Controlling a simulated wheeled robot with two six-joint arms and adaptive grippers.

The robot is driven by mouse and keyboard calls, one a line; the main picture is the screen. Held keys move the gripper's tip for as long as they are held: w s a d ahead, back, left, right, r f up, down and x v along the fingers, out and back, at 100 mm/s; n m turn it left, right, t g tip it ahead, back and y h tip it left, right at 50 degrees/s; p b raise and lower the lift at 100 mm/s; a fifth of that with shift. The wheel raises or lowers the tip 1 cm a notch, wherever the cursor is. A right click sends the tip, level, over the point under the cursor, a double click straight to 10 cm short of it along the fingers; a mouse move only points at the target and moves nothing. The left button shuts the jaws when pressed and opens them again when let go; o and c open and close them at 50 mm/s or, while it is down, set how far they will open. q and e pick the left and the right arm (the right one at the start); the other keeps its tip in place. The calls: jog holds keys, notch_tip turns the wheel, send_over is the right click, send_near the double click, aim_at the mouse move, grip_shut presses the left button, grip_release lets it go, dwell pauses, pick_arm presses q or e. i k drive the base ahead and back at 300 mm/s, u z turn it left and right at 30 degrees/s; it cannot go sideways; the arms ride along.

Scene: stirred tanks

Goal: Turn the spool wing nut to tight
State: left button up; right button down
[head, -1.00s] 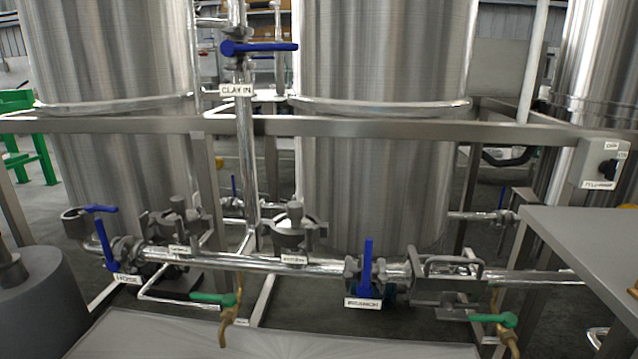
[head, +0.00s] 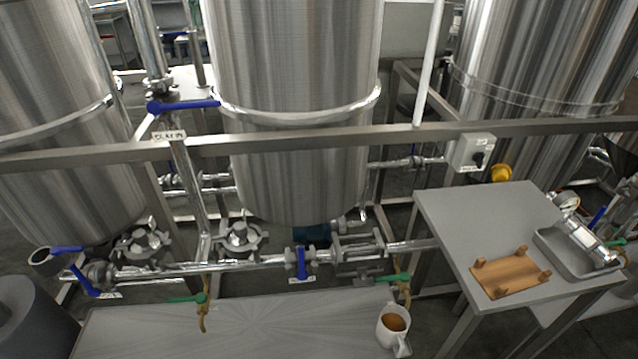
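No part labelled as the spool can be read, and I cannot pick out its wing nut for sure. Grey clamp-like fittings sit on the low pipe run: one at left (head: 141,243), one in the middle (head: 240,236). Further right, a bracket-like frame (head: 358,248) sits around the pipe, right of an upright blue valve handle (head: 302,262). A shiny metal cylinder (head: 592,242) lies tilted in a grey tray (head: 560,259) on the side table. Neither of my grippers is in view.
The grey side table (head: 450,215) holds a wooden rack (head: 508,277). A white mug (head: 391,335) of brown liquid stands on the low bench (head: 260,330). Green-handled taps (head: 203,300) hang over it. A steel rail (head: 300,138) crosses before the tanks (head: 300,60).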

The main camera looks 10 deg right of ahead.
aim_at(362, 282)
jog(key=u, duration=1.6)
jog(key=k, duration=1.45)
jog(key=z, duration=2.5)
jog(key=i, duration=0.5)
